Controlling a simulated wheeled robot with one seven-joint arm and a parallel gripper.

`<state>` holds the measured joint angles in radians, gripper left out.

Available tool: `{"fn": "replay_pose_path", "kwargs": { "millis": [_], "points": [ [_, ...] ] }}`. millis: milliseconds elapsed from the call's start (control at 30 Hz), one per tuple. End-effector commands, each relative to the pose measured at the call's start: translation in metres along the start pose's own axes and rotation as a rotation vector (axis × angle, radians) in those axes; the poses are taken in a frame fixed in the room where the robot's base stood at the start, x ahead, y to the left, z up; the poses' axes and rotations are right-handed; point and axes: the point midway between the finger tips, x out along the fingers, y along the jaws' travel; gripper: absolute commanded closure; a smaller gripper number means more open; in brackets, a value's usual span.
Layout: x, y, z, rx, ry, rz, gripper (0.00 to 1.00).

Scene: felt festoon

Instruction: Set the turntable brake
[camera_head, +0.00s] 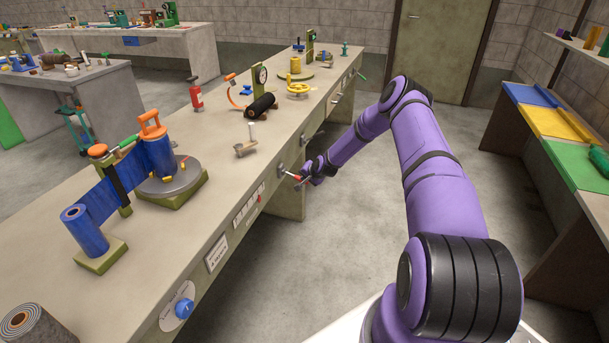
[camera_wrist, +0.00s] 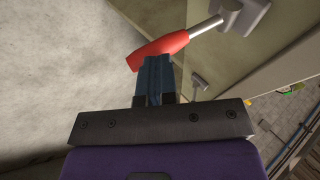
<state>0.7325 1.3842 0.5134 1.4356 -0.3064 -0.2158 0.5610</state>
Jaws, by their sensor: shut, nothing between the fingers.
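A lever with a red grip (camera_head: 295,177) and a metal shaft sticks out from the front face of the long bench. In the wrist view the red grip (camera_wrist: 158,49) lies across the tips of my gripper (camera_wrist: 153,62), its shaft running up right to a grey mount (camera_wrist: 245,14). My gripper (camera_head: 306,178) is shut with nothing between its fingers. Its tips are right at the grip; I cannot tell whether they touch. The grey turntable (camera_head: 184,181) stands on a green base on the bench, bearing a blue roll with an orange clamp (camera_head: 151,124).
The long bench (camera_head: 222,210) carries a blue roll (camera_head: 84,228), a black roll (camera_head: 262,105), a yellow handwheel (camera_head: 298,88) and a red bottle-like object (camera_head: 196,94). A blue knob (camera_head: 184,308) is on its front. The floor (camera_head: 300,260) beside the bench is clear.

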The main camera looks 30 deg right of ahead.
Motion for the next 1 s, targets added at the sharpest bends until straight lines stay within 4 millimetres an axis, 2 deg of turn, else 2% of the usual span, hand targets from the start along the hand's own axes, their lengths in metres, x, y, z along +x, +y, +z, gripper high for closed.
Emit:
{"fn": "replay_pose_path", "kwargs": {
  "millis": [500,1000],
  "points": [
    [0.023,0.015,0.01,-0.002,-0.001,0.001,1.0],
    [0.028,0.018,0.013,-0.002,-0.002,0.001,1.0]
  ]
}}
